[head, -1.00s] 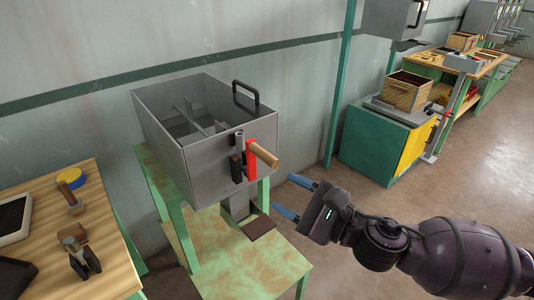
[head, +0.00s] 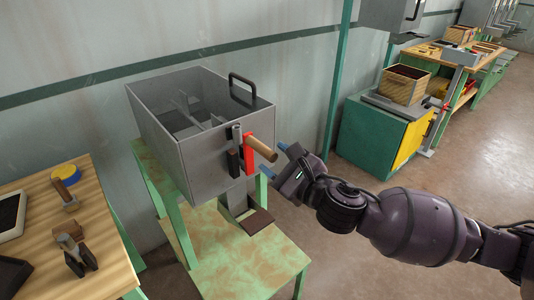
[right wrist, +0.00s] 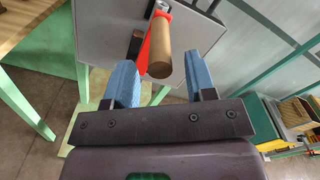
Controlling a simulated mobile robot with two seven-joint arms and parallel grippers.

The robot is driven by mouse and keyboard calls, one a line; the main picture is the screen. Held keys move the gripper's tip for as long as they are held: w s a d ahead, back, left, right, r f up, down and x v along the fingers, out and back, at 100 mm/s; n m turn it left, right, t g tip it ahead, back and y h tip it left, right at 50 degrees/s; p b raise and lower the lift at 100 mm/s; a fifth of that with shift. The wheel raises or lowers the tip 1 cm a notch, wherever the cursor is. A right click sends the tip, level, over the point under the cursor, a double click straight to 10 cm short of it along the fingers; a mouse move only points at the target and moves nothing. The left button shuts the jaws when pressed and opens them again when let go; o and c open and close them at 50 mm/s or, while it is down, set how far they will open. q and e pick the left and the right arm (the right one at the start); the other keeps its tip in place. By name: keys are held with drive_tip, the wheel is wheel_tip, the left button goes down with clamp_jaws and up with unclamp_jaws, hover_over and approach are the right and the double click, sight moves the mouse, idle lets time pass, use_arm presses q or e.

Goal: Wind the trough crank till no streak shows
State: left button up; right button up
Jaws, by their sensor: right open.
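The grey metal trough (head: 215,165) stands open-topped on a green stand, with a shaft and paddles inside. Its crank has a red arm (head: 249,158) and a wooden handle (head: 262,149) sticking out from the front face. My right gripper (head: 274,160) is open just right of the handle. In the right wrist view the wooden handle (right wrist: 160,50) lies between the two blue fingers (right wrist: 160,75), touching neither as far as I can see. Any streak in the trough cannot be made out. My left gripper is not in view.
A wooden bench (head: 100,235) with tools and dark trays stands at the left. The stand's lower shelf (head: 245,265) lies under the trough. A green cabinet (head: 365,140) with a wooden box (head: 404,86) is at the back right. Open floor lies at the right.

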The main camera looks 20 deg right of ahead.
sight(267, 154)
drive_tip(key=shift+x, duration=1.65)
drive_tip(key=shift+c, duration=0.4)
clamp_jaws()
